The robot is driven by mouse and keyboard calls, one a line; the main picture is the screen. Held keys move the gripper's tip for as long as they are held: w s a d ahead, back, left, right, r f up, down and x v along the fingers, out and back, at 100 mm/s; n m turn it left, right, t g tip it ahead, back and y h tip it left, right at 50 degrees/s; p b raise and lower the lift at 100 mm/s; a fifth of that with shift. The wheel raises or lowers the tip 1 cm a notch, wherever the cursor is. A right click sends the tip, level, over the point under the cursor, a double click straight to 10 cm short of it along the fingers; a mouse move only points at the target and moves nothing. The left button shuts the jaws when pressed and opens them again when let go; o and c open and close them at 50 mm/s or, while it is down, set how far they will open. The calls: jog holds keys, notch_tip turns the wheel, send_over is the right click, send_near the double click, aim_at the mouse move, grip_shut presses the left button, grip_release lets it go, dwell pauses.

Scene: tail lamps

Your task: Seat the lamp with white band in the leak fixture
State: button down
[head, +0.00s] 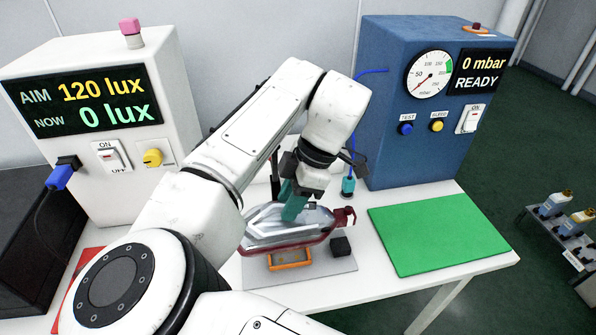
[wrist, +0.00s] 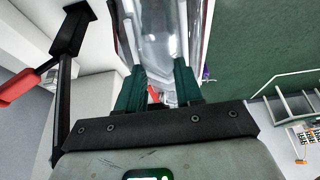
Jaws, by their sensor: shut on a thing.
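The lamp (head: 285,238), with a clear shell and dark red edge, is held by my gripper (head: 294,208) in the head view. Its teal fingers are shut on the lamp's upper side. The clear shell (wrist: 160,35) also shows between the fingers in the wrist view. I cannot make out a white band. The lamp is above the leak fixture, a grey plate (head: 340,265) with an orange cradle (head: 290,260) and a black block (head: 341,246). I cannot tell whether the lamp touches the cradle. The lamp hides the back of the fixture.
A blue leak tester (head: 430,150) reading 0 mbar READY stands behind, with a teal connector (head: 348,186) near the lamp. A white lux box (head: 100,190) is at left, a green mat (head: 438,228) at right. The wrist view shows a red-handled black clamp (wrist: 68,35).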

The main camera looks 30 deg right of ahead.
jog(key=shift+f, duration=0.1)
jog(key=shift+p, duration=0.35)
jog(key=shift+f+b, duration=1.05)
jog(key=shift+f, duration=1.7)
jog(key=shift+p, duration=0.85)
jog(key=shift+f, duration=0.2)
jog(key=shift+f, duration=1.2)
jog(key=c, duration=0.7)
grip_release()
jog(key=shift+o, duration=0.2)
